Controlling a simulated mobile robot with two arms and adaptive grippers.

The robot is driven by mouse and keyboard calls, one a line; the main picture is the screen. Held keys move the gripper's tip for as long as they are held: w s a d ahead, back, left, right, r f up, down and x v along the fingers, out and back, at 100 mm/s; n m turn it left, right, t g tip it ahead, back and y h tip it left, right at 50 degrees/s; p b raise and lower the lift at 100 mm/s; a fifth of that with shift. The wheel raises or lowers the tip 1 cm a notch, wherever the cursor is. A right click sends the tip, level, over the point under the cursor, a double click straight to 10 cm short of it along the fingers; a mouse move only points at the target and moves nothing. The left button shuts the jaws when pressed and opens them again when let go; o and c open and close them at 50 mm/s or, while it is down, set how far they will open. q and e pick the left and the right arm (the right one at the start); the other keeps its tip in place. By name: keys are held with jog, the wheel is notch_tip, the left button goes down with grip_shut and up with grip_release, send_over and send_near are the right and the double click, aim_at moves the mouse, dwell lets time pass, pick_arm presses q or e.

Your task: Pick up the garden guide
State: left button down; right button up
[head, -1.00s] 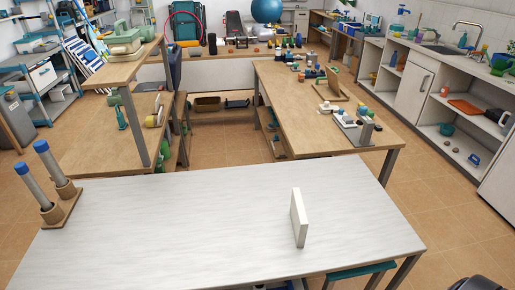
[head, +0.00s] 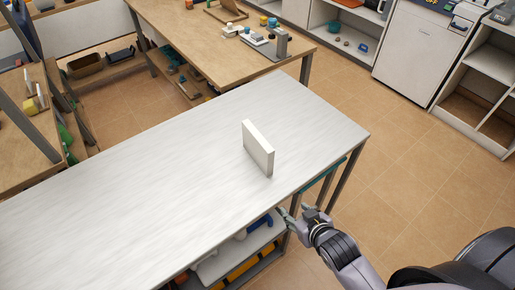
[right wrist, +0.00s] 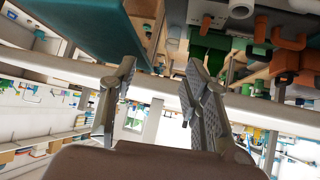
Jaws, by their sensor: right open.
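A thin white book-like block, which looks to be the garden guide (head: 258,148), stands upright on the white table (head: 120,190) near its right end. No title can be read on it. My right gripper (head: 296,212) is open and empty, just off the table's near edge, apart from the book and in front of it. My left gripper is not in view.
The tabletop around the book is clear. A teal stool (head: 322,183) is under the table's right end, and a lower shelf (head: 225,262) with several items sits below the near edge. A wooden table (head: 190,40) stands behind; open floor (head: 400,180) lies to the right.

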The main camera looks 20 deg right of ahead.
jog(key=w+r+t, duration=0.3)
jog(key=r+t, duration=0.1)
jog(key=r, duration=0.1)
jog(key=n+t+y, duration=0.1)
jog(key=t+y, duration=0.3)
send_near(257, 135)
jog(key=x, duration=0.1)
jog(key=p+x, duration=0.1)
jog(key=x, duration=0.3)
jog(key=shift+f+p, duration=0.4)
jog(key=shift+w+r, duration=0.1)
jog(key=shift+w, duration=0.1)
jog(key=shift+p+x, duration=0.55)
jog(key=shift+x, duration=1.85)
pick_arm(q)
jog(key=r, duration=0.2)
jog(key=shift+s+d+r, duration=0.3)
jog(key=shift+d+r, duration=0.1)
pick_arm(e)
jog(key=shift+c, duration=0.4)
grip_shut()
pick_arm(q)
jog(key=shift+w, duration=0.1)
pick_arm(e)
jog(key=shift+n, duration=0.3)
